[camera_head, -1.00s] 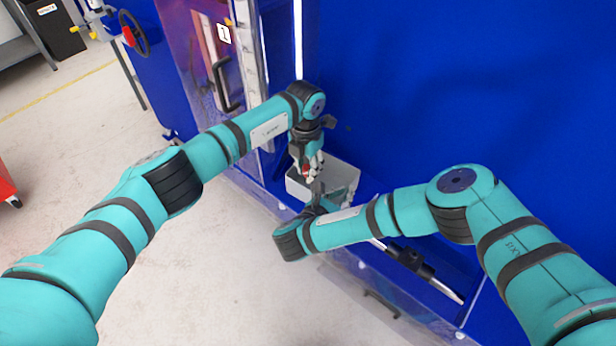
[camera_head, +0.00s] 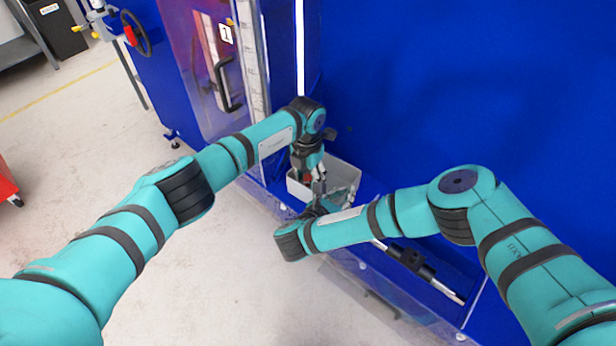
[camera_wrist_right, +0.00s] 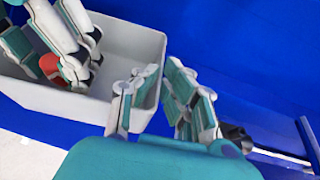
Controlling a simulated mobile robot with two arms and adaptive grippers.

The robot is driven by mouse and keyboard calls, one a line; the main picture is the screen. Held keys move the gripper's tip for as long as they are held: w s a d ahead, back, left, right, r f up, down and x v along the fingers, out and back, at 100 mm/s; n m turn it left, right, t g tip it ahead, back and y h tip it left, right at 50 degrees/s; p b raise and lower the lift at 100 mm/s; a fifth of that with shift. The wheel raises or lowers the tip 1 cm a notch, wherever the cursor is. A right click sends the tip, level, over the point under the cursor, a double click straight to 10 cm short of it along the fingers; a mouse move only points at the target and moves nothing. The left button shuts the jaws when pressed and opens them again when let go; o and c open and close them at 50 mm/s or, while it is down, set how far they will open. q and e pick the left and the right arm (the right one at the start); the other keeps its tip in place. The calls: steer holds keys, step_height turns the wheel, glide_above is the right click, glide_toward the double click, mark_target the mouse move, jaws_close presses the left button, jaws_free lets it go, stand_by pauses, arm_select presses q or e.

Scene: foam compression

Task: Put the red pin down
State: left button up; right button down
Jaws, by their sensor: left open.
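The red pin (camera_wrist_right: 73,79) shows as small red patches among my left gripper's fingers in the right wrist view, low in the grey-white bin (camera_wrist_right: 130,42). Most of the pin is hidden by the fingers. My left gripper (camera_wrist_right: 62,72) is open, reaching down into the bin around the pin. Whether the pin touches the bin's floor, I cannot tell. In the head view the left gripper (camera_head: 317,184) points down over the bin (camera_head: 346,172). My right gripper (camera_wrist_right: 160,72) has its fingers apart, empty, at the bin's right side.
The bin stands on a blue ledge beside a tall blue wall (camera_head: 450,80). A dark and silver rod-like part (camera_head: 415,265) lies on the ledge to the right. A door with a black handle (camera_head: 228,85) is at the left. My two arms are close together at the bin.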

mark_target(307, 176)
arm_select(q)
step_height(307, 176, up, 12)
steer(key=shift+a+r, duration=0.15)
steer(key=shift+r, duration=0.05)
stand_by(0.4)
arm_select(e)
steer(key=c, duration=1.4)
jaws_free()
arm_select(q)
steer(key=shift+w, duration=0.1)
arm_select(e)
steer(key=v, duration=1.2)
